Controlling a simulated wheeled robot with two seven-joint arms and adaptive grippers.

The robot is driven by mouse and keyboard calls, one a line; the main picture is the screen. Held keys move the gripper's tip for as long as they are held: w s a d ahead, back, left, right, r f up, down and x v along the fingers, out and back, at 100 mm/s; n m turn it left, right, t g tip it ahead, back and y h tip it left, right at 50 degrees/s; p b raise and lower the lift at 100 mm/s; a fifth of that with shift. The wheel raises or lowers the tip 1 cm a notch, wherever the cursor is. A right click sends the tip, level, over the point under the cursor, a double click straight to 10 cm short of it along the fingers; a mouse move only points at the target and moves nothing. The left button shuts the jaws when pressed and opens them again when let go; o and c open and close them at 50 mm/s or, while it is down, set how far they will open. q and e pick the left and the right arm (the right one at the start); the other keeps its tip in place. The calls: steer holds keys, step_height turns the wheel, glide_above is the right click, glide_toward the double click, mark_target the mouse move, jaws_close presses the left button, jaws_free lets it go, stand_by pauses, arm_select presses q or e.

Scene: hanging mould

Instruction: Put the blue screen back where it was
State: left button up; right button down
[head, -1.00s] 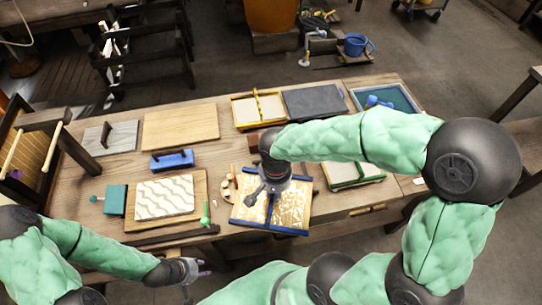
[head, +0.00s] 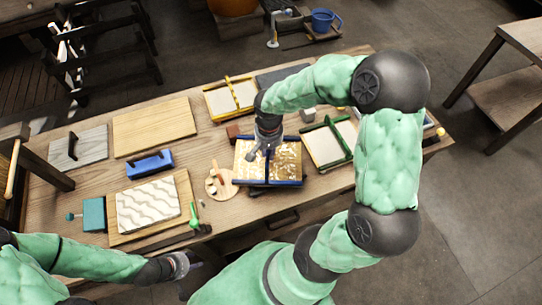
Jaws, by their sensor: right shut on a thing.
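The blue screen (head: 286,163) has a blue frame and a gold, patchy mesh. It is at the middle of the workbench, between a round palette and the green-framed screen. My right gripper (head: 262,149) reaches down over it from behind and is shut on its bar; the fingers partly hide the grip. I cannot tell whether the screen touches the bench or hangs just above it. My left gripper (head: 186,265) is empty and appears open, in front of the bench's near edge.
The green-framed screen (head: 332,145) lies close on the right, and a yellow-framed screen (head: 231,99) behind. A wavy white mould (head: 148,204) lies on a board further left.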

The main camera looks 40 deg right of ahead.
steer(key=shift+w+d+f, duration=0.25)
steer(key=shift+d+f, duration=0.15)
steer(key=shift+f, duration=0.15)
steer(key=shift+w+d+f, duration=0.25)
steer(key=shift+d+f, duration=0.1)
steer(key=shift+f, duration=0.2)
step_height(320, 180, down, 4)
steer(key=shift+w+d+r+b, duration=0.15)
steer(key=shift+r+b, duration=0.1)
steer(key=shift+b, duration=0.55)
steer(key=shift+r, duration=0.1)
steer(key=shift+f, duration=0.25)
steer(key=c, duration=1.2)
jaws_free()
